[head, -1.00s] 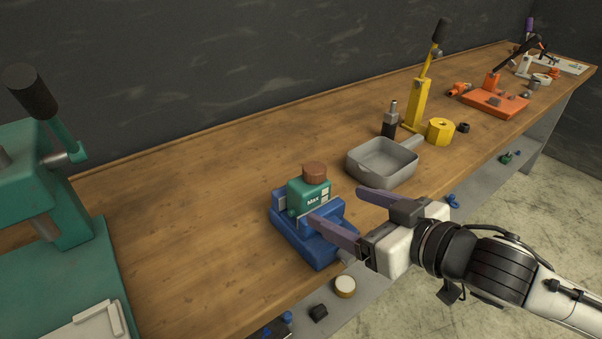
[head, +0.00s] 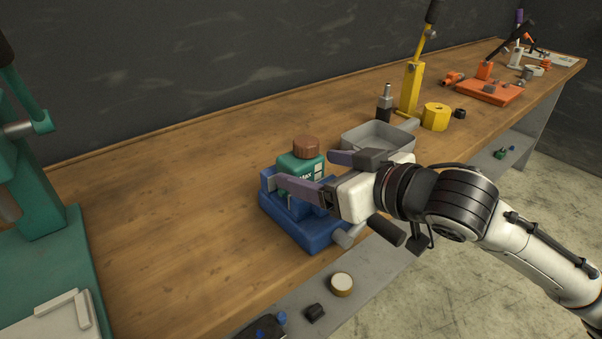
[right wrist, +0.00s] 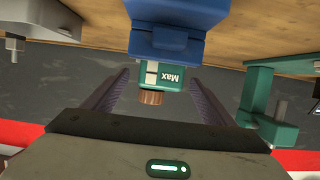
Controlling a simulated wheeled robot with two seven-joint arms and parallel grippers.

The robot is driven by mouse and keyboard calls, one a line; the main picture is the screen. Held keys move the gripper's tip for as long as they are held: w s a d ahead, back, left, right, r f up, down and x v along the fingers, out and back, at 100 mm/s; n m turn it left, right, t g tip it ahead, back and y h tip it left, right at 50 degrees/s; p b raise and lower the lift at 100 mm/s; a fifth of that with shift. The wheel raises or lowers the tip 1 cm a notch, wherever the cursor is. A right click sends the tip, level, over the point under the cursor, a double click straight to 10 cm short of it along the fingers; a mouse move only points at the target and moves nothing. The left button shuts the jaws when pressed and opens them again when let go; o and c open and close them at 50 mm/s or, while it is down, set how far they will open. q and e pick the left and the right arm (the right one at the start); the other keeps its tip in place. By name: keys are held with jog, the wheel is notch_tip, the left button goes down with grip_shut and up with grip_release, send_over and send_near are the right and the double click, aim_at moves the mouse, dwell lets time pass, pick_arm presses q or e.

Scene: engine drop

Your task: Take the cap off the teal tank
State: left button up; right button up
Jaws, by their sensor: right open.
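The teal tank (head: 288,163) stands upright in a blue holder (head: 306,234) at the bench's front edge, with a brown ribbed cap (head: 306,147) on top. My right gripper (head: 313,172) is open, and its near finger covers part of the tank in the head view. In the right wrist view the cap (right wrist: 151,97) and the tank (right wrist: 172,77) marked "Max" appear upside down between the two purple fingers (right wrist: 155,92). Clear gaps show on both sides, and nothing is gripped. My left gripper is out of view.
A grey tray (head: 375,137) lies just beyond my right gripper. A yellow lever press (head: 411,90) and a yellow nut (head: 436,117) stand farther right. A teal press (head: 40,200) fills the left. The bench between it and the blue holder is clear.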

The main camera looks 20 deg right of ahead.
aim_at(301, 163)
jog(key=x, duration=0.4)
jog(key=shift+w+a+r, duration=0.1)
jog(key=shift+w+r, duration=0.1)
jog(key=shift+r, duration=0.1)
jog(key=c, duration=1.4)
notch_tip(301, 163, up, 10)
jog(key=shift+r+p, duration=0.1)
jog(key=shift+p, duration=0.9)
